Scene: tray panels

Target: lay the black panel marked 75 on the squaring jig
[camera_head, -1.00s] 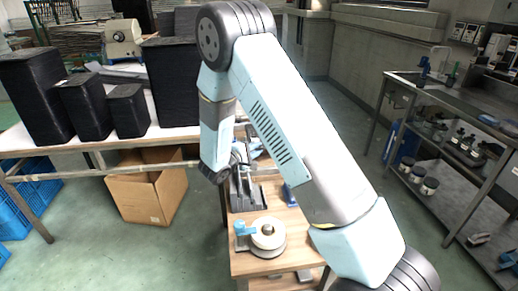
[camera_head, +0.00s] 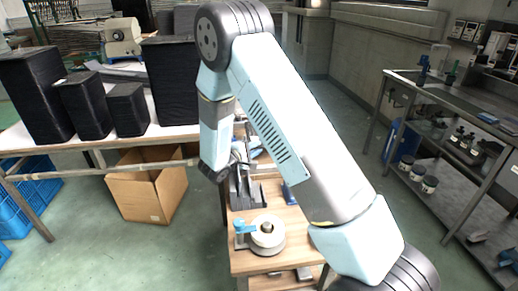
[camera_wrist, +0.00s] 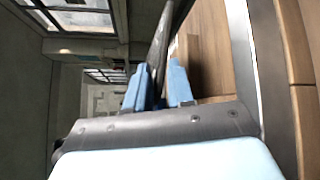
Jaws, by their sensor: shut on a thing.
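My gripper (camera_wrist: 157,88) has pale blue fingers, shut on a thin dark panel (camera_wrist: 160,45) that shows nearly edge-on in the wrist view. No number can be read on it, so I cannot confirm the mark 75. In the head view my arm hides most of the gripper, and I cannot make out the held panel clearly. A dark slotted stand (camera_head: 250,192) is on the small wooden table, just below the gripper area. I cannot tell whether it is the squaring jig; no other jig is clearly visible.
A round pale device with a blue clamp (camera_head: 268,234) stands at the wooden table's (camera_head: 292,252) front. Black wrapped blocks (camera_head: 88,104) stand on the left bench, above a cardboard box (camera_head: 150,192). A metal shelf bench (camera_head: 450,110) is at right.

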